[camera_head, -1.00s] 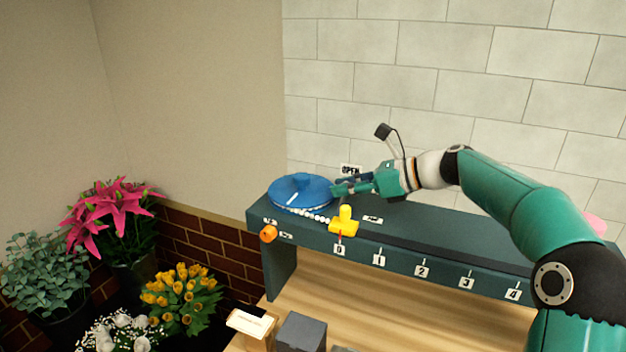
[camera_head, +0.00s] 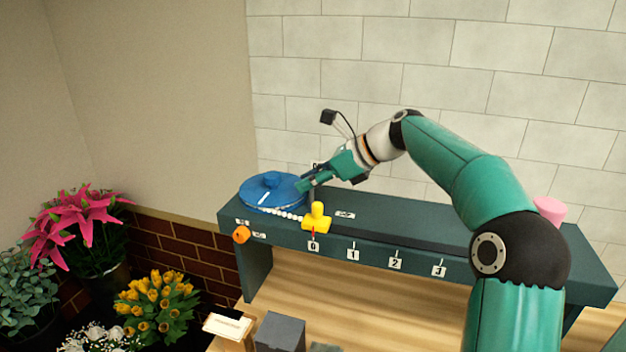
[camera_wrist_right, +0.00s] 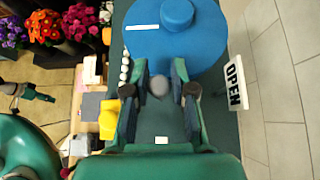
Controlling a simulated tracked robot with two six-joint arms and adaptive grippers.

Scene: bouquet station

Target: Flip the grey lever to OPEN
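The lever's round grey knob (camera_wrist_right: 158,86) shows in the right wrist view, between the two fingers of my right gripper (camera_wrist_right: 160,72). The fingers stand apart, with a gap on each side of the knob. In the head view my right gripper (camera_head: 304,184) is over the bench top, just right of the blue disc (camera_head: 265,196), and the lever is hidden there. The white OPEN sign (camera_wrist_right: 235,82) is to the right of the fingers in the wrist view; the gripper mostly covers it in the head view.
A yellow slider (camera_head: 317,217) stands at mark 0 on the dark green bench (camera_head: 400,215), near the gripper. An orange knob (camera_head: 241,235) is on the bench front. A pink object (camera_head: 550,209) is at the right end. White beads line the disc's edge.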

